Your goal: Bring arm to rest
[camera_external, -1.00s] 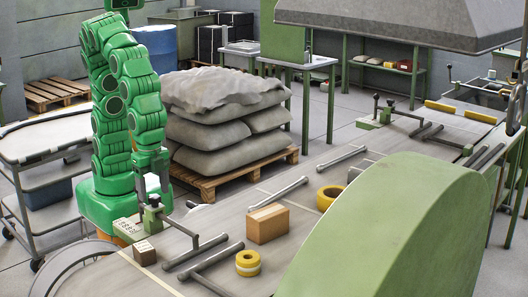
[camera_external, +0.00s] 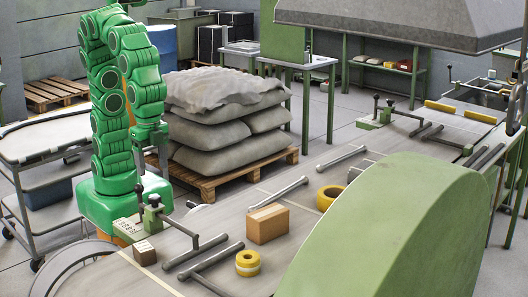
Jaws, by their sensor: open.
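My green arm (camera_external: 110,118) stands on its green base at the left, bent over at the top with its forearm pointing down. My gripper (camera_external: 153,172) hangs below the wrist, with its fingers down. It is open, with nothing visible between its fingers. It hangs behind the small green clamp fixture (camera_external: 152,216) in the picture and appears above it, apart from the table top.
The worktable (camera_external: 222,217) bears a cardboard-coloured box (camera_external: 267,224), yellow tape rolls (camera_external: 248,263) and metal bars (camera_external: 277,194). Stacked sacks (camera_external: 225,118) on a pallet (camera_external: 208,186) stand right of my arm. A grey cart (camera_external: 40,150) stands at the left. A green rounded cover (camera_external: 390,225) fills the front right.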

